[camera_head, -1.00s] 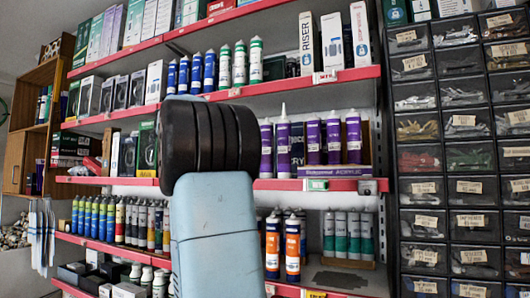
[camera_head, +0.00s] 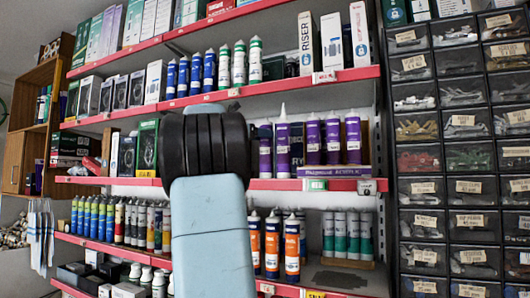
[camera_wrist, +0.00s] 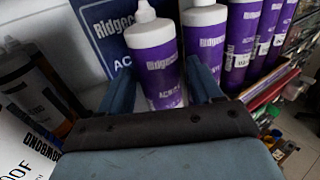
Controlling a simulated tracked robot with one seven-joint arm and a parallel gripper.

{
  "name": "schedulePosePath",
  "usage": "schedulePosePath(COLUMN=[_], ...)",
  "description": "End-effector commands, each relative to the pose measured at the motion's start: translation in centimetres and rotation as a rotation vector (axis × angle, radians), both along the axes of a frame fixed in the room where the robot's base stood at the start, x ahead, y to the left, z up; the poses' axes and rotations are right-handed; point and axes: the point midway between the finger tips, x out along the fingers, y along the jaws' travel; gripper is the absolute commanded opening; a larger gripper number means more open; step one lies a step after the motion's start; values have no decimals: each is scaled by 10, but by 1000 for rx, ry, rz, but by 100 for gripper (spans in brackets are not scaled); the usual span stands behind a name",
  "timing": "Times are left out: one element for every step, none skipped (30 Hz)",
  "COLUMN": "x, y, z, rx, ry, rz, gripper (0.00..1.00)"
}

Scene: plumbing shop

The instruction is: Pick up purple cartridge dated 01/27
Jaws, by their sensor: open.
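Several purple cartridges (camera_head: 283,150) stand upright on the middle red shelf in the head view, right of my arm. In the wrist view, one purple cartridge (camera_wrist: 155,58) with a white nozzle stands in front of my open gripper (camera_wrist: 158,78). Its lower part shows between the two fingers, with no grip on it visible. A second purple cartridge (camera_wrist: 206,38) stands just to its right, partly behind the right finger. No 01/27 date is legible on any cartridge. In the head view my arm hides the gripper.
More purple cartridges (camera_wrist: 243,35) stand in a row at the right in the wrist view. A dark cartridge (camera_wrist: 28,85) is close on the left. In the head view, black drawers (camera_head: 465,155) stand to the right of the shelves.

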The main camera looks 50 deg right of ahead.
Motion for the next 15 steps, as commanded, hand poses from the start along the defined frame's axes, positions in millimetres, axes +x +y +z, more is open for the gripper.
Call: schedulePosePath(x=[-1,-2,-2,-3,-3,-3,-3,-3,-3,-3,-3,-3,-3,-3,-3], y=[-6,-8,-10,-12,-13,-13,-13,-13,-13,-13,-13,-13,-13,-13,-13], z=[0,0,0,0,0,0,0,0,0,0,0,0,0,0,0], rx=[-1,-1,-1,-1,-1,0,0,0,0,0,0,0,0,0,0], ry=[1,1,0,0,0,0,0,0,0,0,0,0,0,0,0], rz=[-1,-1,0,0,0,1,1,1,1,1,1,1,1,1,1], gripper=[64,64,64,64,64,64,64,64,64,64,64,64,61,58,54])
